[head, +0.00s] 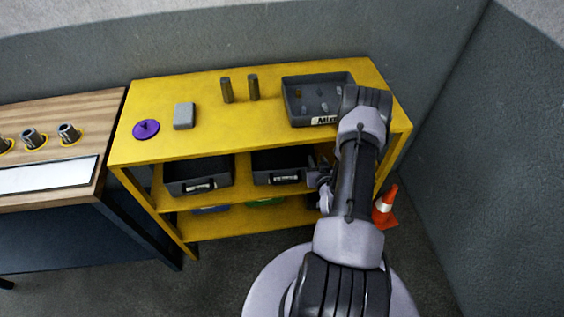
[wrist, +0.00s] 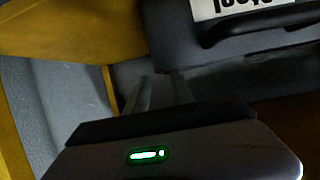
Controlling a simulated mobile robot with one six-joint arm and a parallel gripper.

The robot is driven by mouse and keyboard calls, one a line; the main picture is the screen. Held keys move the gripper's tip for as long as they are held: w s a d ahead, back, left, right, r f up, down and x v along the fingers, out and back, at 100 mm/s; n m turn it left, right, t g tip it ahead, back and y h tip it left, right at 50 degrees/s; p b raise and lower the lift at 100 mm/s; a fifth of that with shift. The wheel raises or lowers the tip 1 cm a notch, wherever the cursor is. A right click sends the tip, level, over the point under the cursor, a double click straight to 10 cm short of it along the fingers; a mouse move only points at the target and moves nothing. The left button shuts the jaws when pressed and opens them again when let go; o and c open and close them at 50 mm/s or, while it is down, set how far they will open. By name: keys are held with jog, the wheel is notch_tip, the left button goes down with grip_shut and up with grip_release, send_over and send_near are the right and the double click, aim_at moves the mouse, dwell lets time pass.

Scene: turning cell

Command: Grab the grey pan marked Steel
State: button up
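A dark grey pan (head: 277,168) with a white label stands on the middle shelf, at the right. Its label is too small to read in the head view. In the wrist view a dark grey pan (wrist: 190,45) fills the top right, and its upside-down label (wrist: 240,8) appears to read Steel. It looks to be that same right-hand pan. My gripper (wrist: 162,77) has its two fingers apart with nothing seen between them, close to the pan's edge. In the head view my gripper (head: 318,172) is beside the pan's right end, partly hidden by my arm.
A similar pan (head: 198,176) stands left of it. The yellow shelf unit (head: 205,140) carries on top a pan of small parts (head: 300,117), two dark cylinders (head: 240,89), a grey block (head: 184,116) and a purple disc (head: 145,130). An orange cone (head: 385,208) stands at the right.

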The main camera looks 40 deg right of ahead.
aim_at(313, 150)
jog(key=b+x, duration=0.1)
jog(key=x, duration=0.2)
jog(key=b+x, duration=0.1)
jog(key=x, duration=0.2)
jog(key=shift+w+d+r, duration=0.1)
jog(key=shift+w+d, duration=0.2)
grip_shut()
dwell(0.9)
